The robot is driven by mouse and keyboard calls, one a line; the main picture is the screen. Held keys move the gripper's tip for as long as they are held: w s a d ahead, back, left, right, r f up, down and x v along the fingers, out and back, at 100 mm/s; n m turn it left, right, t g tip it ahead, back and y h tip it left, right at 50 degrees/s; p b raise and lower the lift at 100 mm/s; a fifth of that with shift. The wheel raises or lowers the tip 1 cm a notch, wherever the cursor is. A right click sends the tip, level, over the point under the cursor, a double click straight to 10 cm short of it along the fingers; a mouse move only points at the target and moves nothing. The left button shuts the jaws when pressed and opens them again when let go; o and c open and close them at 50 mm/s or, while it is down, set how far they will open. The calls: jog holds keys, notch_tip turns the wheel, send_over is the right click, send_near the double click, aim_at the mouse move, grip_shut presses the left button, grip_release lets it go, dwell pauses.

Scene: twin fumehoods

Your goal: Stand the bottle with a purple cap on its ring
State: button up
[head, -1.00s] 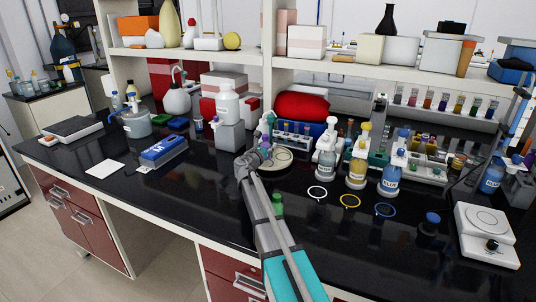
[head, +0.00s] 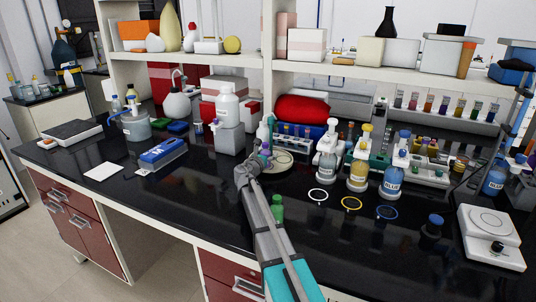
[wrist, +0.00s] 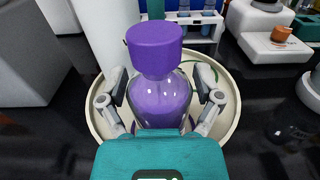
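The purple-capped bottle (wrist: 158,85) stands upright in the middle of the wrist view, clear with purple contents. My gripper (wrist: 160,98) has one finger on each side of it, with small gaps visible between the fingers and the glass. Below is a round cream tray (wrist: 228,118); whether the bottle's base touches it is hidden. Bits of purple show low beside the bottle, and I cannot tell if they are a ring. In the head view my gripper (head: 257,158) is at the tray's left side, and the tray (head: 288,167) is partly covered.
White (head: 318,195), yellow (head: 351,204) and blue (head: 387,212) rings lie on the black bench, with labelled bottles behind them. A green-capped bottle (head: 277,209) stands close beside my arm. A grey block (head: 229,137) carries a white bottle. The bench front is mostly clear on the left.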

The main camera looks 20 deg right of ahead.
jog(key=shift+r, duration=0.2)
dwell(0.4)
jog(key=v, duration=1.2)
jog(key=shift+r+p, duration=0.15)
jog(key=shift+p, duration=0.15)
notch_tip(320, 180, up, 9)
jog(key=p, duration=0.8)
jog(key=shift+p, duration=0.4)
jog(key=shift+r+p, duration=0.25)
jog(key=shift+p, duration=0.15)
